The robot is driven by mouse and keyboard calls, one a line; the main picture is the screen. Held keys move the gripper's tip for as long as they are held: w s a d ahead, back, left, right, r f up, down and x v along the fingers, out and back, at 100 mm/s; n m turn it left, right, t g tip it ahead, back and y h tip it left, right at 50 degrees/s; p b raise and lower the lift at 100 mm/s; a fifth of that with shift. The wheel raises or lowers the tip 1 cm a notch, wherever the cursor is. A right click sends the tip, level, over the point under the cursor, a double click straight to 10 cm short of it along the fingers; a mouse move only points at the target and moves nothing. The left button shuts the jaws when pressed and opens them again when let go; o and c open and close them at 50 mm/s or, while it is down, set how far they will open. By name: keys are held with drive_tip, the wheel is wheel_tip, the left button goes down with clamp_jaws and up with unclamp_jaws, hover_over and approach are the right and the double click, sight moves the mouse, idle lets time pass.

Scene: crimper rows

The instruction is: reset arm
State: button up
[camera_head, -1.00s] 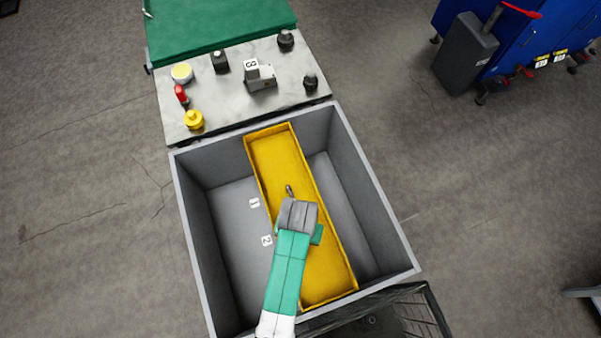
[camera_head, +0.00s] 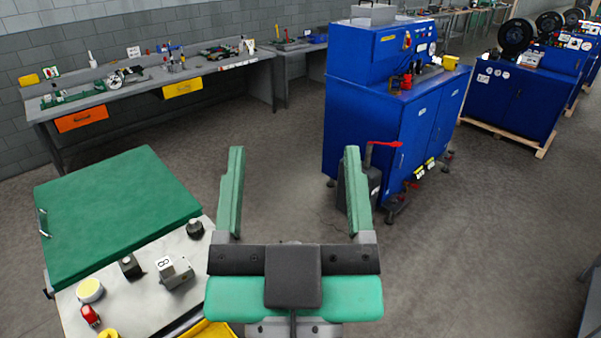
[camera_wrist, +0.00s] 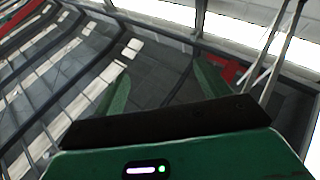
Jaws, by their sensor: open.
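My gripper (camera_head: 295,192) is raised in front of the head camera, with its two green fingers spread wide apart. Nothing is between the fingers. In the wrist view my gripper (camera_wrist: 160,88) also shows open and empty, pointing towards the ceiling beams and bright windows. The rest of my arm is mostly hidden below the gripper.
A machine with a green lid (camera_head: 118,215) and a light control panel (camera_head: 135,295) stands at lower left. A sliver of a yellow tray (camera_head: 212,330) shows at the bottom edge. A blue crimper cabinet (camera_head: 370,130) stands beyond the gripper. A workbench (camera_head: 150,85) lines the wall. Open floor lies between.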

drive_tip(key=shift+t, duration=0.7)
drive_tip(key=s+r, duration=0.3)
drive_tip(key=shift+s+d+r, duration=0.15)
drive_tip(key=shift+d+r, duration=0.1)
